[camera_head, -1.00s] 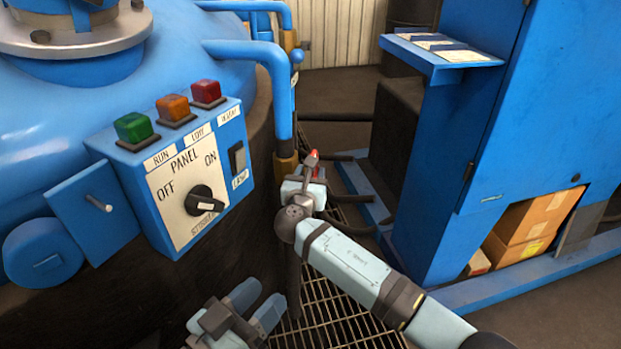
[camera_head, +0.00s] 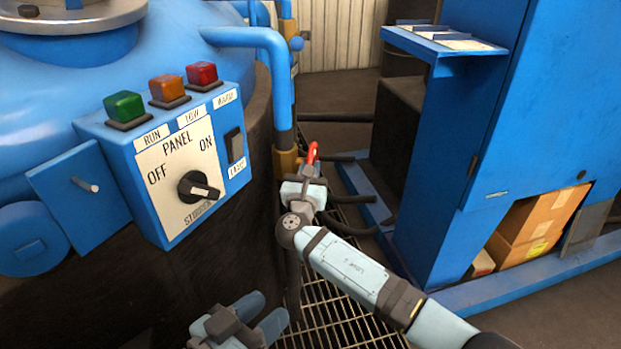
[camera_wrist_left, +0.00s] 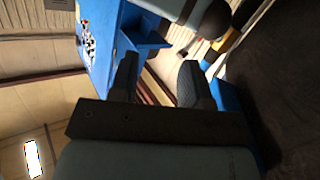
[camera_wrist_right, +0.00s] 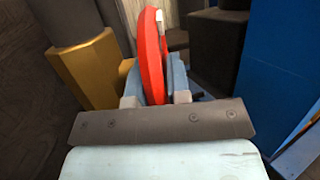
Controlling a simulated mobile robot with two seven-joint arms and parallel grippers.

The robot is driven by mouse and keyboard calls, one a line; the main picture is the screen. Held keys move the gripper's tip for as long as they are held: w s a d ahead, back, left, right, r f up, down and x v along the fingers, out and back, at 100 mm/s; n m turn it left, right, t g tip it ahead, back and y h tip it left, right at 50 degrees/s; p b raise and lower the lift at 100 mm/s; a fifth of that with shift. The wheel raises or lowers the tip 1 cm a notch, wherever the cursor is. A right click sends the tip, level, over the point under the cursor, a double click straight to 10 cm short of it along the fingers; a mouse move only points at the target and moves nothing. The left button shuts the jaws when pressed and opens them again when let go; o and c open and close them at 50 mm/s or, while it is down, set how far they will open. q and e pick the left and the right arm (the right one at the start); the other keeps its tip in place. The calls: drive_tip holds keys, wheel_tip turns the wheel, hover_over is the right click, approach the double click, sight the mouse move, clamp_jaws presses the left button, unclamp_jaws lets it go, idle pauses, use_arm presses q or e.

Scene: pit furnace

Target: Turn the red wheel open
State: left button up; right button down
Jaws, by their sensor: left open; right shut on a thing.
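The red wheel (camera_head: 313,152) shows as a small red rim at the far end of my right arm in the head view, beside a brass-coloured valve body. In the right wrist view the red wheel (camera_wrist_right: 150,60) stands edge-on between the two fingers. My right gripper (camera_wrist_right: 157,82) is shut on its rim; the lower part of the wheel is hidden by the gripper. My right gripper (camera_head: 308,175) also shows in the head view. My left gripper (camera_head: 262,312) is open and empty, low in front of the dark furnace wall. Its spread fingers (camera_wrist_left: 160,85) show in the left wrist view.
A blue control panel (camera_head: 170,165) with green, orange and red buttons and a knob is on the blue furnace at left. A blue cabinet (camera_head: 500,130) with cardboard boxes (camera_head: 538,225) stands at right. Blue pipes (camera_head: 272,60) run above the valve. Floor grating (camera_head: 335,315) lies below.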

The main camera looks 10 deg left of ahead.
drive_tip(key=f+t+b, duration=0.1)
drive_tip(key=t+b, duration=0.1)
drive_tip(key=b, duration=0.1)
use_arm(q)
drive_tip(key=shift+w+a+r+m+t+h+b, duration=0.25)
drive_tip(key=shift+w+a+m+t+b, duration=0.3)
drive_tip(key=shift+w+m, duration=0.3)
drive_tip(key=shift+w+a+r+m+t+h+b, duration=0.25)
drive_tip(key=shift+w+a+m+t+b, duration=0.25)
drive_tip(key=shift+m, duration=0.55)
use_arm(e)
drive_tip(key=shift+w+r+t, duration=0.1)
drive_tip(key=shift+t, duration=0.9)
use_arm(q)
drive_tip(key=shift+w+d, duration=0.1)
use_arm(e)
drive_tip(key=c, duration=1.1)
unclamp_jaws()
use_arm(q)
drive_tip(key=shift+s+d+f+n+g+p, duration=0.25)
drive_tip(key=shift+s+d+n+g+p, duration=0.2)
drive_tip(key=shift+n+p, duration=0.65)
use_arm(e)
drive_tip(key=shift+p+v, duration=0.3)
drive_tip(key=shift+v, duration=3.45)
